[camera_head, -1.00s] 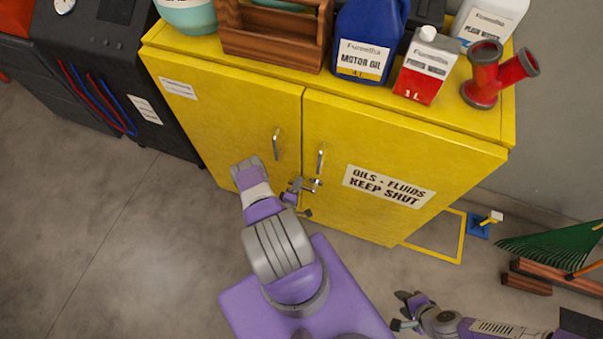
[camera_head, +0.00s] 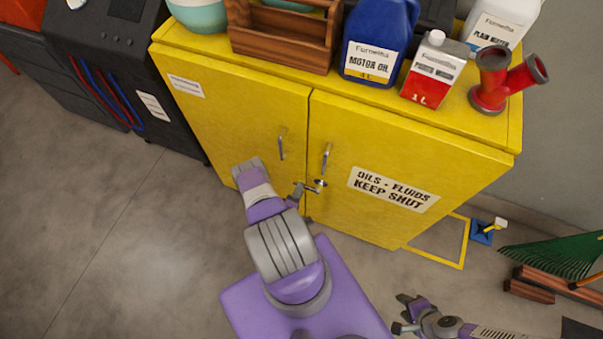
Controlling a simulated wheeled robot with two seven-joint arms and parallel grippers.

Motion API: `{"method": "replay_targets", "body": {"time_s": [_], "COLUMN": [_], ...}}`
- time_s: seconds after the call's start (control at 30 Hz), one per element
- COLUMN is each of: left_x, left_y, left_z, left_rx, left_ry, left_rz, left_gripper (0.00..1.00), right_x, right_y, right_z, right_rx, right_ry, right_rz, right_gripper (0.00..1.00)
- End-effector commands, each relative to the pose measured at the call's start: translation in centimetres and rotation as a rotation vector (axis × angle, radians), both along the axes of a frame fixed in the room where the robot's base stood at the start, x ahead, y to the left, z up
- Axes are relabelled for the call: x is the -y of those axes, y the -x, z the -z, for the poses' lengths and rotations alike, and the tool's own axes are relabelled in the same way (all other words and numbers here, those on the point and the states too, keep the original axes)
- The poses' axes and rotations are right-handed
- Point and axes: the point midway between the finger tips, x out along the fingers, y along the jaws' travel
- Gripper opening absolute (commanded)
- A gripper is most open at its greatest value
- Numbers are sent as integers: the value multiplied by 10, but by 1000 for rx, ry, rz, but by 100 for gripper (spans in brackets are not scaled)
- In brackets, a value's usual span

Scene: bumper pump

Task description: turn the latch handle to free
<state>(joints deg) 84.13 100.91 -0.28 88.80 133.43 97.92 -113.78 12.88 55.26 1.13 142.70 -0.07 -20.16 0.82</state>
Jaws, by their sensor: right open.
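The yellow cabinet (camera_head: 245,112) has two closed doors, each with a slim metal pull handle. The small metal latch handle (camera_head: 320,184) sits at the inner edge of the right door, below that door's pull (camera_head: 326,158). My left gripper (camera_head: 304,192) is at the door seam, right beside the latch handle. It is partly hidden behind my purple and grey wrist. I cannot tell whether it touches the latch or how its fingers stand. My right gripper (camera_head: 402,314) is open and empty, low over the floor, away from the cabinet.
On the cabinet top stand a wooden caddy (camera_head: 283,52), a blue motor oil jug (camera_head: 377,35), a red and white carton (camera_head: 434,72), a white jug (camera_head: 500,22) and a red pipe piece (camera_head: 500,82). A green rake (camera_head: 555,255) lies at right. The floor left is clear.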

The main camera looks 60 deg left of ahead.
Motion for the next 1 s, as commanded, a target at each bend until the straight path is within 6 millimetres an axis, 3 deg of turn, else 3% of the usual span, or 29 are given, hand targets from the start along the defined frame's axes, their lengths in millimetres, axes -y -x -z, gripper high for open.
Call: {"method": "replay_targets", "body": {"time_s": [0.1, 0.3, 0.9, 1.0], "left_x": [12, 23, 24, 28], "left_y": [17, 32, 33, 26], "left_z": [-4, -8, -8, -9], "left_rx": [-1, -1, 0, 12], "left_ry": [2, -1, -2, 22], "left_rz": [-3, -2, -1, 25], "left_gripper": [39, 39, 39, 39], "right_x": [0, 0, 0, 0], "right_y": [0, 0, 0, 0], "right_z": [-2, -3, -3, -2], "right_rx": [0, 0, 0, 0], "right_ry": [0, 0, 0, 0], "right_rz": [0, 0, 0, 0], "right_gripper": [43, 43, 43, 43]}}
